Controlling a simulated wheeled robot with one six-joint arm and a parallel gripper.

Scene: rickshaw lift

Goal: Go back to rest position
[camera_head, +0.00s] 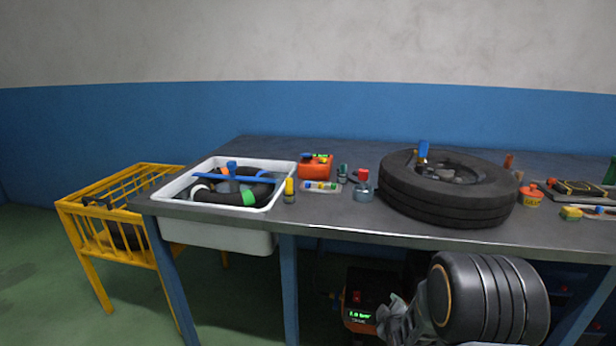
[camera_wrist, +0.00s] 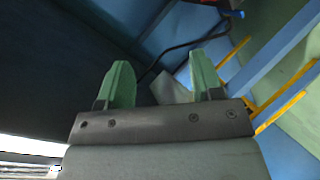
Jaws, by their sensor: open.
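My gripper (camera_wrist: 161,78) shows in the wrist view with its two green fingers wide apart and nothing between them. Beyond the fingers are a dark surface, blue panels and yellow bars. In the head view, the dark ribbed part of my arm is low at the right, in front of the workbench (camera_head: 330,233) and below its top edge. Grey parts at its left end are small, and I cannot make out the fingertips there.
A white basin (camera_head: 217,226) with black tubes is set into the bench's left end. A black tire (camera_head: 447,205) lies flat on the bench, among small bottles and tools. A yellow rack (camera_head: 88,240) stands at the left. An orange device (camera_head: 359,312) is under the bench.

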